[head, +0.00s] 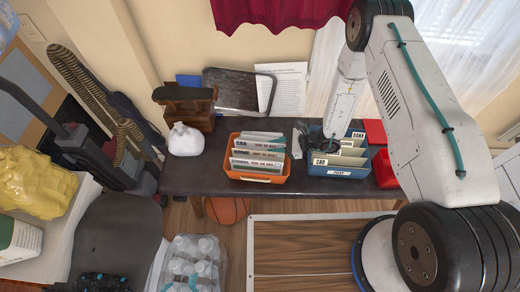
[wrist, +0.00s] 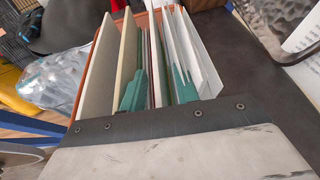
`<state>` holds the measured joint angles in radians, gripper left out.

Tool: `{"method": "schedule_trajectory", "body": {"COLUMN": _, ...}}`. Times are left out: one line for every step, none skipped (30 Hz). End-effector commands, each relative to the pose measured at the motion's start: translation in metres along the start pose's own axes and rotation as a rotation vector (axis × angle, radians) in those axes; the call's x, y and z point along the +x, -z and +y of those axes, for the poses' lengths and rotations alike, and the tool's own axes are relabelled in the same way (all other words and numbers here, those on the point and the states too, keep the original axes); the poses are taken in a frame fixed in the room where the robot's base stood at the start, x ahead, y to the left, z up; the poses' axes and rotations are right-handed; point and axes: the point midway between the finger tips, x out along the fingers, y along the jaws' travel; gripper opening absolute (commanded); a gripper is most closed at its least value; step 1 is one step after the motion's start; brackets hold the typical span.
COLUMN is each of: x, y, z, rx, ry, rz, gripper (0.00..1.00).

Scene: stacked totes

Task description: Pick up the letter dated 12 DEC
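An orange tote (head: 262,179) on the dark table holds upright white letters (head: 257,154) behind one another, with cream dividers. Their labels include CAR, HOME and GLOBAL; the small dates are too blurred to read, so I cannot tell which is 12 DEC. In the wrist view the orange tote (wrist: 100,32) shows end-on, its near part hidden by my wrist. My gripper (wrist: 158,84) has two teal fingertips spread apart at the tote, with sheet edges between them; I see no grip on any letter. In the head view the fingertips cannot be made out.
A blue tote (head: 340,172) with labelled cards stands right of the orange one, near red items (head: 376,132). A white bag (head: 185,140) and a brown wooden stand (head: 186,105) are at the left. A dark tray (head: 238,90) and a printed sheet (head: 283,85) lean at the back.

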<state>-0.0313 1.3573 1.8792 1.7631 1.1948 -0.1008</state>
Motion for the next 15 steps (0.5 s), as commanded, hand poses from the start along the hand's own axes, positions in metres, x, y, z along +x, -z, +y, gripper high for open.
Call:
{"method": "schedule_trajectory", "body": {"x": -0.0002, "y": 0.0, "z": 0.0, "rx": 0.0, "ry": 0.0, "rz": 0.0, "gripper": 0.31}}
{"method": "schedule_trajectory", "body": {"x": -0.0002, "y": 0.0, "z": 0.0, "rx": 0.0, "ry": 0.0, "rz": 0.0, "gripper": 0.28}}
{"method": "schedule_trajectory", "body": {"x": -0.0002, "y": -0.0001, "z": 0.0, "rx": 0.0, "ry": 0.0, "rz": 0.0, "gripper": 0.17}}
{"method": "schedule_trajectory", "body": {"x": -0.0002, "y": -0.0001, "z": 0.0, "rx": 0.0, "ry": 0.0, "rz": 0.0, "gripper": 0.09}}
{"method": "schedule_trajectory", "body": {"x": -0.0003, "y": -0.0001, "z": 0.0, "rx": 0.0, "ry": 0.0, "rz": 0.0, "gripper": 0.0}}
{"method": "schedule_trajectory", "body": {"x": -0.0003, "y": -0.0001, "z": 0.0, "rx": 0.0, "ry": 0.0, "rz": 0.0, "gripper": 0.0}}
{"method": "schedule_trajectory", "body": {"x": -0.0003, "y": -0.0001, "z": 0.0, "rx": 0.0, "ry": 0.0, "rz": 0.0, "gripper": 0.0}}
{"method": "schedule_trajectory", "body": {"x": -0.0003, "y": -0.0001, "z": 0.0, "rx": 0.0, "ry": 0.0, "rz": 0.0, "gripper": 0.0}}
{"method": "schedule_trajectory", "body": {"x": -0.0003, "y": -0.0001, "z": -0.0001, "rx": 0.0, "ry": 0.0, "rz": 0.0, "gripper": 0.0}}
{"method": "schedule_trajectory", "body": {"x": -0.0004, "y": -0.0001, "z": -0.0001, "rx": 0.0, "ry": 0.0, "rz": 0.0, "gripper": 0.0}}
{"method": "schedule_trajectory", "body": {"x": -0.0004, "y": -0.0001, "z": 0.0, "rx": 0.0, "ry": 0.0, "rz": 0.0, "gripper": 0.0}}
{"method": "schedule_trajectory", "body": {"x": -0.0004, "y": -0.0001, "z": 0.0, "rx": 0.0, "ry": 0.0, "rz": 0.0, "gripper": 0.0}}
{"method": "schedule_trajectory", "body": {"x": -0.0004, "y": -0.0001, "z": -0.0001, "rx": 0.0, "ry": 0.0, "rz": 0.0, "gripper": 0.0}}
{"method": "schedule_trajectory", "body": {"x": -0.0004, "y": -0.0002, "z": -0.0001, "rx": 0.0, "ry": 0.0, "rz": 0.0, "gripper": 0.0}}
{"method": "schedule_trajectory", "body": {"x": -0.0005, "y": -0.0004, "z": -0.0001, "rx": 0.0, "ry": 0.0, "rz": 0.0, "gripper": 0.0}}
